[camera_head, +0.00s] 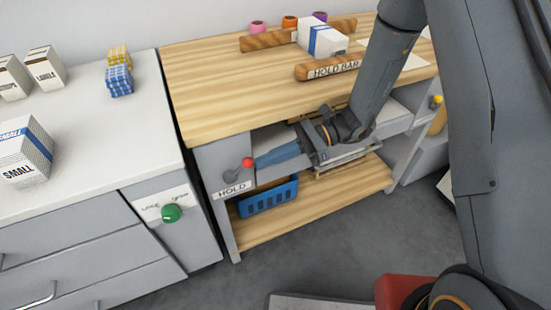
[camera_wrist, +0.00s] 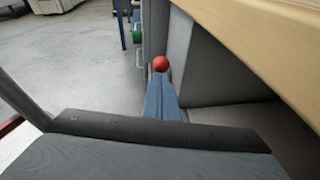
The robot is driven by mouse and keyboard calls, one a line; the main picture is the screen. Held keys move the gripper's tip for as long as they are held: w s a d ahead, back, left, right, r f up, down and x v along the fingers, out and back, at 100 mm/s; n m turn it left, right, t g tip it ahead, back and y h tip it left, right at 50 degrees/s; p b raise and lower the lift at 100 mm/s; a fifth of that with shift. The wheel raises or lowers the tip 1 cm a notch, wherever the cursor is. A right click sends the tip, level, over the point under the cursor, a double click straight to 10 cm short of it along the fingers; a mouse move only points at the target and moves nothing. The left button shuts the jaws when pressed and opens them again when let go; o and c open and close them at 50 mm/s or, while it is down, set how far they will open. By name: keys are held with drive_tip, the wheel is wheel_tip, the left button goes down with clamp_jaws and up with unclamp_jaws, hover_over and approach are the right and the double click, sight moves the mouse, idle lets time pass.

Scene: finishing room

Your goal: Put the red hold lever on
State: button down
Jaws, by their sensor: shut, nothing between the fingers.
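The hold lever is a short grey arm with a red ball knob (camera_head: 248,162) on the front left leg of the wooden-topped bench. Its arm slants up to the right from a pivot above the HOLD label (camera_head: 231,188). My gripper (camera_head: 259,163) has blue fingers, shut and empty, pointing left at the knob from its right side. In the wrist view the red knob (camera_wrist: 161,63) appears just beyond the closed fingertips (camera_wrist: 160,82). I cannot tell whether they touch it. The lever's arm is hidden in the wrist view.
The bench top (camera_head: 215,95) overhangs close above my gripper. A wooden HOLD BAR (camera_head: 330,68) and a white-and-blue box (camera_head: 320,40) lie on it. A blue basket (camera_head: 268,197) is on the lower shelf. A green knob (camera_head: 171,213) is on the left cabinet.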

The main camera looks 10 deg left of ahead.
drive_tip(key=shift+r, duration=0.1)
drive_tip(key=shift+s+a+r+p, duration=0.2)
drive_tip(key=shift+a+r+p, duration=0.1)
drive_tip(key=shift+r+p, duration=0.35)
drive_tip(key=shift+f, duration=0.1)
